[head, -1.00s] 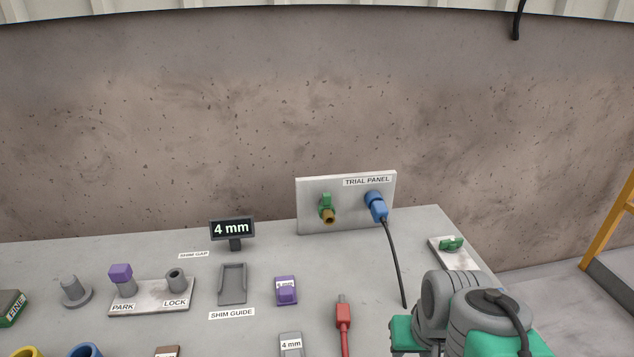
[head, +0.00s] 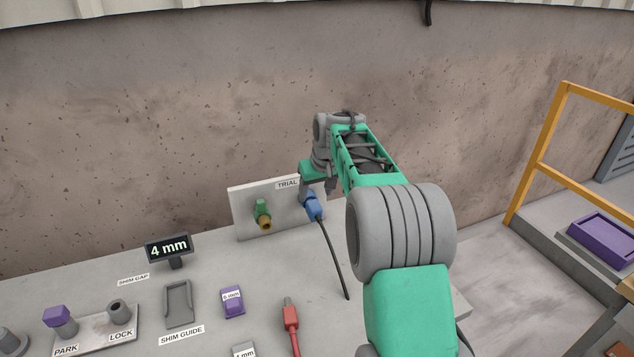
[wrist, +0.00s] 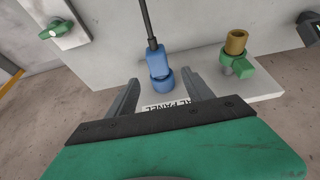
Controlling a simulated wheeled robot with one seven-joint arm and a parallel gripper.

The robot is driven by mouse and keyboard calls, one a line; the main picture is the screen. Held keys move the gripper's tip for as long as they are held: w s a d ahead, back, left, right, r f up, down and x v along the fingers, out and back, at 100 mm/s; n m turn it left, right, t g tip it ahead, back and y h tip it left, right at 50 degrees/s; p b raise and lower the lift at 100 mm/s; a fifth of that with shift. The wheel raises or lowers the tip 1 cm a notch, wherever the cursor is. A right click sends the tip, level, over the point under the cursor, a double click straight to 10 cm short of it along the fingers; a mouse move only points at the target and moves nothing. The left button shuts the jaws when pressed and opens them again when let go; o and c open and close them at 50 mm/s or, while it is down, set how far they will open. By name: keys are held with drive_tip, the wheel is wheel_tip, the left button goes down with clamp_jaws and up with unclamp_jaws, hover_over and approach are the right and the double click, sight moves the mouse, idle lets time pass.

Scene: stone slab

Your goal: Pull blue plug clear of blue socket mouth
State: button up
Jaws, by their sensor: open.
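The blue plug (head: 313,208) sits at the blue socket (head: 305,193) on the white trial panel (head: 245,225), its black cable hanging down to the slab. In the wrist view the plug (wrist: 157,62) meets the round blue socket (wrist: 163,80), with no visible gap between them. My gripper (wrist: 160,77) is open, with one grey finger on each side of the socket and plug in that view. The fingers look apart from the plug, and nothing is held. In the head view my arm hides the panel's right part.
A green valve with a brass end (head: 263,215) is beside the socket on the panel. A red plug (head: 290,317), a purple block (head: 232,302) and a shim guide (head: 179,303) lie on the slab. A yellow rail (head: 540,170) stands to the right.

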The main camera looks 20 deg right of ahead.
sight(313, 203)
drive_tip(key=p+x, duration=0.1)
drive_tip(key=x, duration=0.6)
drive_tip(key=shift+w+d+f+p, duration=0.1)
drive_tip(key=shift+w+f+p, duration=0.2)
drive_tip(key=shift+w, duration=0.05)
drive_tip(key=shift+c, duration=0.2)
clamp_jaws()
